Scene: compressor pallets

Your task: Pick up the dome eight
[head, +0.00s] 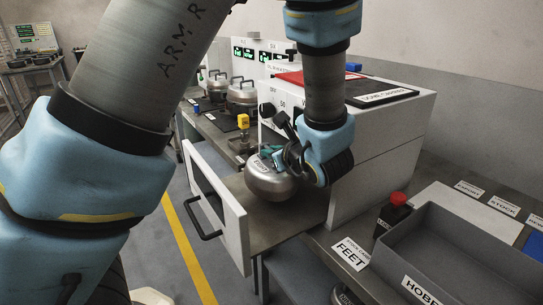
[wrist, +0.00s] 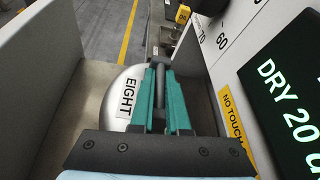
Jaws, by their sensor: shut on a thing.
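The dome eight (head: 268,184) is a rounded silver metal dome with a white label reading EIGHT. It is at the open drawer (head: 236,224) of the white cabinet; I cannot tell whether it touches the drawer floor. My gripper (head: 270,153) is above it, its teal fingers shut on the dome's top handle, which the fingers mostly hide. In the wrist view the dome (wrist: 112,110) lies left of and beyond my gripper (wrist: 161,68), with the label facing up beside the fingers.
The white cabinet (head: 392,140) stands right of the dome, close to my wrist. Other handled silver domes (head: 241,96) stand on the bench behind. A grey bin (head: 462,262) and a red-capped bottle (head: 394,212) are at the right. A yellow-topped fitting (head: 243,122) stands behind the drawer.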

